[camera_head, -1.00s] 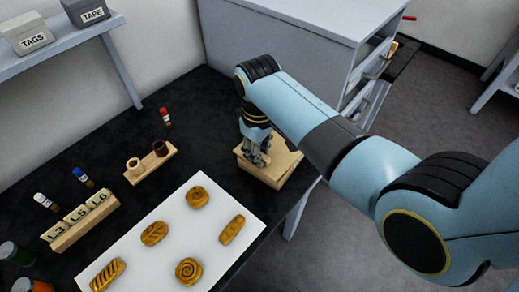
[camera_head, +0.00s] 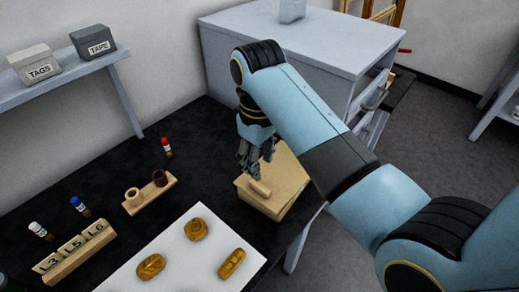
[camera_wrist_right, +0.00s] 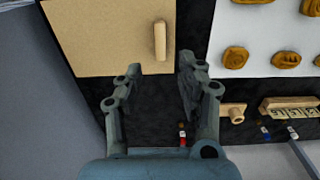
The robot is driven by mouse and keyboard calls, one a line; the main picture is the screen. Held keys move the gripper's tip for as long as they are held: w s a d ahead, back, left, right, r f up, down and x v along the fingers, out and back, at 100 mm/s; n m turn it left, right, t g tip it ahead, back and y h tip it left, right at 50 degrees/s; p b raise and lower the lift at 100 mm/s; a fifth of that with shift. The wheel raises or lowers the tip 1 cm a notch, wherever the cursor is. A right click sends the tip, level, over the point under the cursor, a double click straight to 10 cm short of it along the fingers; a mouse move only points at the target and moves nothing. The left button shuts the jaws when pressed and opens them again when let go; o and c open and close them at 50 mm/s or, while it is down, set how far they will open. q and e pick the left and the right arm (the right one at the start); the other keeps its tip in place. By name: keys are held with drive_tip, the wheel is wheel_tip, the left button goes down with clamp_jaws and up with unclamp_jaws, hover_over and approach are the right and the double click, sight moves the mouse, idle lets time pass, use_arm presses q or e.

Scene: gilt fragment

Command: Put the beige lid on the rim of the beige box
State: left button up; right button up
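The beige lid (camera_head: 284,181) lies flat on top of the beige box (camera_head: 270,208) at the right edge of the dark table. Its bar handle (camera_head: 258,188) stands clear of my fingers. I cannot tell whether it is fully seated on the rim. My right gripper (camera_head: 254,166) is just behind the handle in the head view, apart from it. In the right wrist view my right gripper (camera_wrist_right: 161,78) is open and empty, with the lid (camera_wrist_right: 100,40) and its handle (camera_wrist_right: 160,41) beyond the fingertips. The box walls are mostly hidden there. My left gripper is not in view.
A small wooden holder (camera_head: 149,194), a block rack (camera_head: 75,248) and small bottles stand farther left. A grey cabinet (camera_head: 300,50) is behind the box.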

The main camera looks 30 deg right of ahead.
drive_tip(key=shift+r, duration=1.75)
drive_tip(key=shift+s, duration=0.1)
drive_tip(key=s+d+r+m+t, duration=0.1)
drive_tip(key=s+d+r+t, duration=0.15)
drive_tip(key=s, duration=0.75)
drive_tip(key=s+d+r+m+t, duration=0.15)
drive_tip(key=s+d, duration=0.25)
drive_tip(key=s, duration=0.5)
wheel_tip(320, 180, down, 39)
drive_tip(key=s+d+g+b, duration=0.2)
drive_tip(key=b, duration=1.1)
drive_tip(key=s+f+b, duration=0.5)
drive_tip(key=s+f, duration=0.4)
drive_tip(key=f, duration=0.4)
drive_tip(key=s+d+f+g+b, duration=0.1)
drive_tip(key=s+f+b, duration=0.5)
drive_tip(key=s+f, duration=0.4)
wheel_tip(320, 180, down, 4)
drive_tip(key=shift+d+f+m+h, duration=0.15)
drive_tip(key=shift+m+h, duration=0.15)
drive_tip(key=shift+m, duration=0.15)
